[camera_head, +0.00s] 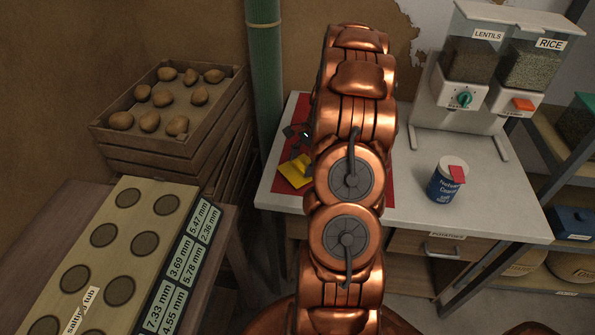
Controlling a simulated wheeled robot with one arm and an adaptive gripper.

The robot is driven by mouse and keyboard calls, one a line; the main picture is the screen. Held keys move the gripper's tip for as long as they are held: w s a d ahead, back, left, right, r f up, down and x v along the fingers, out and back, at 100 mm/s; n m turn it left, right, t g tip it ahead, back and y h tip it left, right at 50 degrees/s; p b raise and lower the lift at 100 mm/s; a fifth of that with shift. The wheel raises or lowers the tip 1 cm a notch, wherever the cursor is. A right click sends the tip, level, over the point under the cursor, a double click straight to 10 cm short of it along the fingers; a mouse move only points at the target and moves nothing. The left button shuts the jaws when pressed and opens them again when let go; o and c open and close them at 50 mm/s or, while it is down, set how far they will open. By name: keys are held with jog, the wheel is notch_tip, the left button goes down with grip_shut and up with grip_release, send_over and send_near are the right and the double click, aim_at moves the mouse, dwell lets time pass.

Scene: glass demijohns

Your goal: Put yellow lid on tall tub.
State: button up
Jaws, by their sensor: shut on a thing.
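The yellow lid (296,171) shows just left of my copper arm, over the left part of a red mat (304,104) on the white table. My gripper (300,151) is small, dark and partly hidden behind the arm; it is shut on the yellow lid at its upper edge. I cannot tell whether the lid touches the mat. No tall tub can be made out for certain; my arm hides the middle of the mat. A blue and white round tub (443,184) with a red piece on its top stands on the table to the right.
A dispenser marked LENTILS and RICE (487,75) stands at the table's back right. A green pipe (264,70) rises behind the table's left end. A crate of potatoes (172,97) and a board with round recesses (135,232) are at left. The table's front right (490,220) is clear.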

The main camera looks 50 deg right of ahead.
aim_at(302, 164)
jog(key=shift+c, duration=1.2)
jog(key=shift+r+p, duration=0.3)
jog(key=shift+r, duration=0.85)
jog(key=shift+r+p, duration=0.65)
jog(key=shift+r, duration=1.7)
